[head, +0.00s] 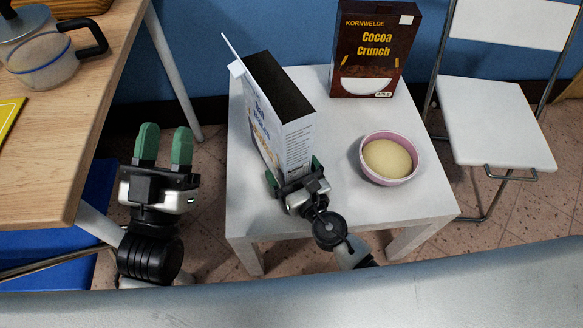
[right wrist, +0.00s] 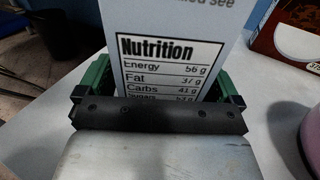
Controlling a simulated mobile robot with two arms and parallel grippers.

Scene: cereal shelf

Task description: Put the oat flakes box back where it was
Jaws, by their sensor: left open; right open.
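The oat flakes box (head: 299,139) stands upright on the left part of the small white table, its top flap sticking up. Its front label is seen at a steep angle. My right gripper (head: 294,173) is at the near end of the box, low down, with one green finger on each side of it. In the right wrist view the box's nutrition panel (right wrist: 170,62) is between the open fingers; contact cannot be made out. My left gripper (head: 165,148) is open and empty, between the wooden table and the white table.
The white table (head: 335,215) also holds a brown Cocoa Crunch box (head: 372,50) at the back and a pink bowl (head: 388,158) to the right. A wooden table (head: 90,110) with a pot (head: 45,55) is left. A white folding chair (head: 495,120) stands right.

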